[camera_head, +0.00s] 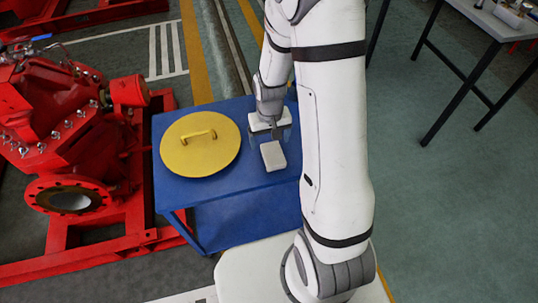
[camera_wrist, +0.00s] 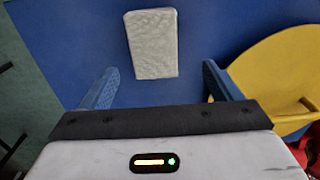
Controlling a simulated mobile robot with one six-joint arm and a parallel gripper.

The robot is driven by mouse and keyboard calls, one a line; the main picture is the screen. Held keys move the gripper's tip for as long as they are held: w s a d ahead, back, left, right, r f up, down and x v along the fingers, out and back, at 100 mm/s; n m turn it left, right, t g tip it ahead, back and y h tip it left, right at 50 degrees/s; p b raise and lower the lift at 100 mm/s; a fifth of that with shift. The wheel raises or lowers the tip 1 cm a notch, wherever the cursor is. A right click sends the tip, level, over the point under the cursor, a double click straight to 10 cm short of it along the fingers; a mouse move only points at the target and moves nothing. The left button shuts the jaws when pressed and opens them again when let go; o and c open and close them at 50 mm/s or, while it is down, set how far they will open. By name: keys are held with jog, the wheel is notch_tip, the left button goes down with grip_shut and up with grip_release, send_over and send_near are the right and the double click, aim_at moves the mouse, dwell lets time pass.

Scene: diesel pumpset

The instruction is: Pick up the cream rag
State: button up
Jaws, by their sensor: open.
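The cream rag (camera_head: 273,156) is a small, pale, folded rectangle lying flat on the blue table (camera_head: 200,189). In the wrist view the rag (camera_wrist: 152,44) lies beyond my fingertips, a little left of the middle between them. My gripper (camera_head: 271,134) is just behind the rag in the head view, above the table. In the wrist view its two blue fingers (camera_wrist: 160,82) are spread wide with nothing between them. A gap shows between the fingers and the rag.
A round yellow lid (camera_head: 200,157) with a handle lies on the table left of the rag. A red pump (camera_head: 75,125) on a red frame stands left of the table. A grey workbench (camera_head: 495,20) is at the upper right. The green floor between is clear.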

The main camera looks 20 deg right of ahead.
aim_at(273, 153)
jog(key=f, duration=0.6)
jog(key=shift+s+d, duration=0.4)
jog(key=c, duration=1.2)
notch_tip(273, 153, up, 10)
